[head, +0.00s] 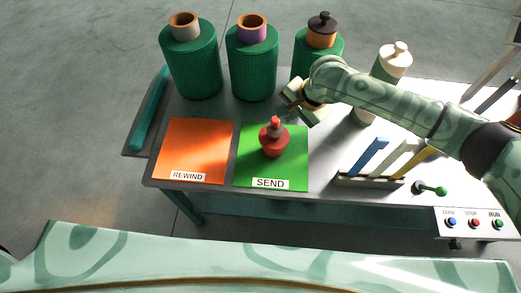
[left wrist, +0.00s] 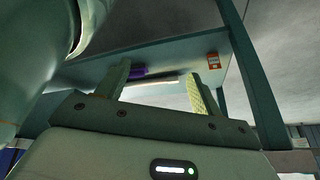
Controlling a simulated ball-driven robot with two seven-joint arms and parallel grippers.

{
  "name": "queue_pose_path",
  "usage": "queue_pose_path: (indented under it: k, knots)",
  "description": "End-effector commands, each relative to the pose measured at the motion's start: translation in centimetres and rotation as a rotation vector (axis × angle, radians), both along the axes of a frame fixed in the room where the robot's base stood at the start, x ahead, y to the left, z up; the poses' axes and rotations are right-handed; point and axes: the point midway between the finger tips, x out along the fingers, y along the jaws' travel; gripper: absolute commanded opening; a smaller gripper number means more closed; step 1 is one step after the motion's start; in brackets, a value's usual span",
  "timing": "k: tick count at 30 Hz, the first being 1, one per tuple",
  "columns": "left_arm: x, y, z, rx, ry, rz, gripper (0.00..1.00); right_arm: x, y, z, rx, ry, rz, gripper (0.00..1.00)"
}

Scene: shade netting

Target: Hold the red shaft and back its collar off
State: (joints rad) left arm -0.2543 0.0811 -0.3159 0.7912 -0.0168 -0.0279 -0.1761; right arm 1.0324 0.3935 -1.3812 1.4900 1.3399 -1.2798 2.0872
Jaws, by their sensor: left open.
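A red piece (head: 273,144) stands upright on the green SEND mat (head: 299,175). It has a wide, darker red lower body and a narrower bright red top; which part is the collar I cannot tell for sure. My right gripper (head: 303,104) is above and just right of the red piece, apart from it. Its fingers look spread, with nothing between them. My left gripper (left wrist: 162,84) shows only in the left wrist view, open and empty, with the underside of a table-like surface beyond it. The red piece is not seen there.
An orange REWIND mat (head: 195,140) lies left of the green mat. Green rolls (head: 190,70) stand along the back, and a white-topped one (head: 391,65) stands behind my right arm. A rack with coloured bars (head: 369,157), a green-ended tool (head: 430,188) and a button panel (head: 474,222) are at right.

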Motion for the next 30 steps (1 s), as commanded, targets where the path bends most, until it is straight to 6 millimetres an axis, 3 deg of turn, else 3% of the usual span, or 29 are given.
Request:
queue_pose_path:
  k: [1, 3, 9, 13, 18, 23, 30]
  knots:
    - [3.0, -1.8, 1.5, -0.026, -0.092, -0.045, 0.66, 0.0, 0.0, 0.0, 0.000, 0.000, 0.000, 0.00]
    - [6.7, -4.4, 3.9, -0.061, -0.221, -0.108, 0.66, 0.0, 0.0, 0.0, 0.000, 0.000, 0.000, 0.00]
    - [15.4, -11.5, 12.7, -0.175, -0.589, -0.233, 0.66, 0.0, 0.0, 0.0, 0.000, 0.000, 0.000, 0.00]
    - [19.7, -14.3, 18.9, -0.290, -0.783, -0.187, 0.66, 0.0, 0.0, 0.0, 0.000, 0.000, 0.000, 0.00]
    - [23.6, -14.8, 24.5, -0.453, -0.927, -0.026, 0.66, 0.0, 0.0, 0.0, 0.000, 0.000, 0.000, 0.00]
    - [25.4, -14.5, 26.7, -0.531, -0.975, 0.067, 0.66, 0.0, 0.0, 0.0, 0.000, 0.000, 0.000, 0.00]
    - [28.7, -15.7, 27.1, -0.541, -0.981, 0.079, 0.66, 0.0, 0.0, 0.0, 0.000, 0.000, 0.000, 0.00]
